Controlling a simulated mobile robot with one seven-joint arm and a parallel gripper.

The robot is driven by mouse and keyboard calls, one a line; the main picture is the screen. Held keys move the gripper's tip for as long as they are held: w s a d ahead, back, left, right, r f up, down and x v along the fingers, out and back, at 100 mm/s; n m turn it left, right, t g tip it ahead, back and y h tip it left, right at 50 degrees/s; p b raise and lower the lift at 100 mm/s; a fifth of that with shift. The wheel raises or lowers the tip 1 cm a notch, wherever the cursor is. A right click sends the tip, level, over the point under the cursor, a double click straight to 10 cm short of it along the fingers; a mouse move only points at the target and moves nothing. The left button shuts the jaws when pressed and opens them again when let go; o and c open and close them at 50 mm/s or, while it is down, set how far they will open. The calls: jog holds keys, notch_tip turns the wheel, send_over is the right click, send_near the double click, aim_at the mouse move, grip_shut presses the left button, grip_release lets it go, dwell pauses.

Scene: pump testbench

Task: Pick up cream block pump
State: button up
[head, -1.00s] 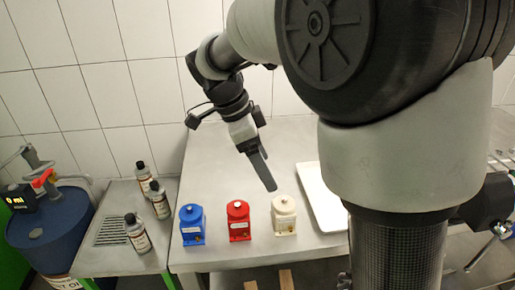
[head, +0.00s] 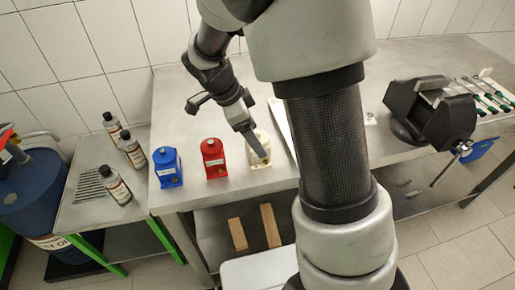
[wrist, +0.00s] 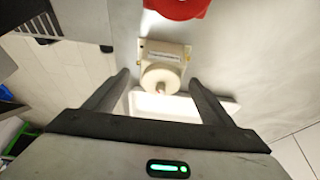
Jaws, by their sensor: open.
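The cream block pump (head: 265,142) stands upright on the steel bench, at the right end of a row of pumps. My gripper (head: 262,156) is over it in the head view, and a dark finger hides part of the pump. In the wrist view the cream pump (wrist: 163,52) lies ahead, roughly centred between the two spread fingers of my gripper (wrist: 158,77). The gripper is open and empty. I cannot tell whether the fingertips are down beside the pump's body or still above it.
A red pump (head: 213,160) and a blue pump (head: 167,168) stand to the left. A white tray (head: 281,122) lies close on the right, partly behind my arm. A black vise (head: 432,108) sits farther right. Several bottles (head: 115,187) stand on the lower side table.

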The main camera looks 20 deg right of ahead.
jog(key=shift+x, duration=1.45)
jog(key=shift+w, duration=0.1)
jog(key=c, duration=1.6)
jog(key=shift+r, duration=0.1)
jog(key=shift+c, duration=0.5)
